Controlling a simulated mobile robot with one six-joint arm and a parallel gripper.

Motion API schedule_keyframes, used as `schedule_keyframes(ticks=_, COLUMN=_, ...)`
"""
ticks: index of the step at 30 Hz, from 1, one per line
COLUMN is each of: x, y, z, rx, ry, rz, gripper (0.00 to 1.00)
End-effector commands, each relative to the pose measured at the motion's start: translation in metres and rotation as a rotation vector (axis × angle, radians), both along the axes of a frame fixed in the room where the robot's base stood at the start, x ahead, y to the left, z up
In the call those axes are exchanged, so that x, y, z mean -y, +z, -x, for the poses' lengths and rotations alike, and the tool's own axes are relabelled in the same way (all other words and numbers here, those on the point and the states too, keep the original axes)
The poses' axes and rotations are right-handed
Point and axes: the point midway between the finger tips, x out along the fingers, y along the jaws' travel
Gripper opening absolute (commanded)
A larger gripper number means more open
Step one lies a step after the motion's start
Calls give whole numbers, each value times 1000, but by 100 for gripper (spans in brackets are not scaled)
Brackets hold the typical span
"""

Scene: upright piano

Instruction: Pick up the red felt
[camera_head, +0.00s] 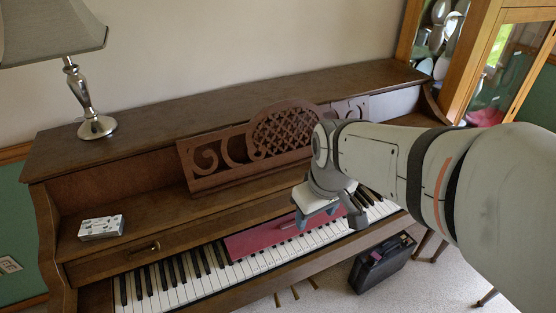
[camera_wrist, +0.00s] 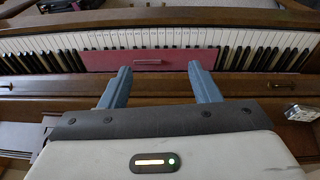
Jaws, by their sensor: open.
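The red felt (camera_head: 262,238) is a flat red strip lying across the middle of the piano keys (camera_head: 180,279). In the wrist view the red felt (camera_wrist: 110,60) lies beyond my fingers, with a small light handle-like bar (camera_wrist: 147,62) on it. My gripper (camera_head: 303,222) is over the right part of the felt in the head view and hides some of it. In the wrist view my gripper (camera_wrist: 157,80) has its two blue fingers spread apart with nothing between them. I cannot tell how high the fingertips are above the felt.
The carved music stand (camera_head: 250,150) rises behind the keys. A small patterned box (camera_head: 101,228) sits on the shelf at the left, and a lamp (camera_head: 90,115) stands on the piano top. A black case (camera_head: 383,263) is on the carpet at the right.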

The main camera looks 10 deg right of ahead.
Motion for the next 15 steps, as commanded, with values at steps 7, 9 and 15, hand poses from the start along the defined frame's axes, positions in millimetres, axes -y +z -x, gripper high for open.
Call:
schedule_keyframes(ticks=7, x=1, y=-68, z=-69, rx=-13, ry=567, rz=56, gripper=56)
schedule_keyframes(ticks=9, x=2, y=-87, z=-88, rx=-9, ry=728, rz=70, gripper=56)
schedule_keyframes(ticks=15, x=5, y=-142, z=-132, rx=15, ry=1133, rz=107, gripper=56)
